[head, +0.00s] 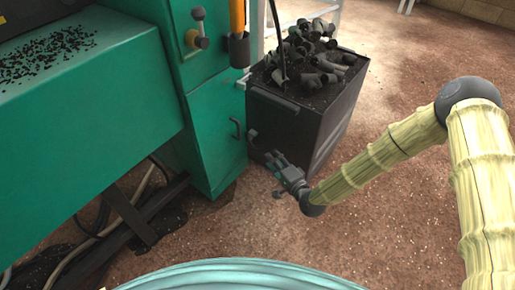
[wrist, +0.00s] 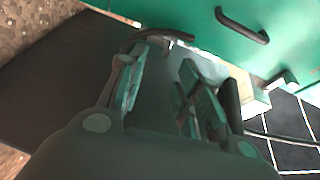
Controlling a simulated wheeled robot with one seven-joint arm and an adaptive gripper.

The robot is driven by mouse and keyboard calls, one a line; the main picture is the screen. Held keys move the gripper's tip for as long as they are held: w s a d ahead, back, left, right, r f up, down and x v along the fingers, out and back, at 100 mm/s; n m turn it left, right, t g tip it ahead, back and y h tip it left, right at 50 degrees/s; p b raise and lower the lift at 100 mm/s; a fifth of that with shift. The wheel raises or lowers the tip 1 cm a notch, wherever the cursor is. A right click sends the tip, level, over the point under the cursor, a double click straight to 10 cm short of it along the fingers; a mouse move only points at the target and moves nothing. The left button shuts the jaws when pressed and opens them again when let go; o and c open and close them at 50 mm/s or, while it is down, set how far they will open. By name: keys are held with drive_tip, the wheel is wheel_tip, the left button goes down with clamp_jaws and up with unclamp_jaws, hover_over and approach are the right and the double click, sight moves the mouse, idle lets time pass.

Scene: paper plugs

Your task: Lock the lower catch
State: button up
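The lower catch (head: 252,135) is a small dark piece at the near left edge of the dark bin, beside the green cabinet. My gripper (head: 277,163) is low in front of the bin, to the right of and below the catch. In the wrist view, my gripper (wrist: 165,85) has its two fingers apart with nothing clearly between them. A dark bent lever (wrist: 155,36), which looks like the lower catch, lies just past the left fingertip. I cannot tell whether they touch. A pale block (wrist: 255,100), possibly the upper catch, shows to the right of the fingers.
The dark bin (head: 321,122) holds many grey curved pieces and stands against the green cabinet (head: 213,125). A dark handle (head: 236,128) sits on the cabinet; it also shows in the wrist view (wrist: 243,25). Brown floor (head: 385,230) is clear at right.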

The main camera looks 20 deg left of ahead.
sight(256, 135)
drive_tip(key=shift+m+t+y, duration=0.3)
drive_tip(key=shift+t+y, duration=0.1)
drive_tip(key=shift+y, duration=0.3)
drive_tip(key=shift+w+d+b+x, duration=0.1)
drive_tip(key=shift+b+x, duration=1.15)
drive_tip(key=shift+x, duration=1.05)
drive_tip(key=shift+w+d+b+x, duration=0.1)
drive_tip(key=shift+b+x, duration=1.2)
drive_tip(key=shift+x, duration=1)
drive_tip(key=shift+w+d+b+x, duration=0.1)
drive_tip(key=shift+b+x, duration=1.15)
drive_tip(key=shift+x, duration=1.05)
drive_tip(key=shift+f, duration=0.2)
clamp_jaws()
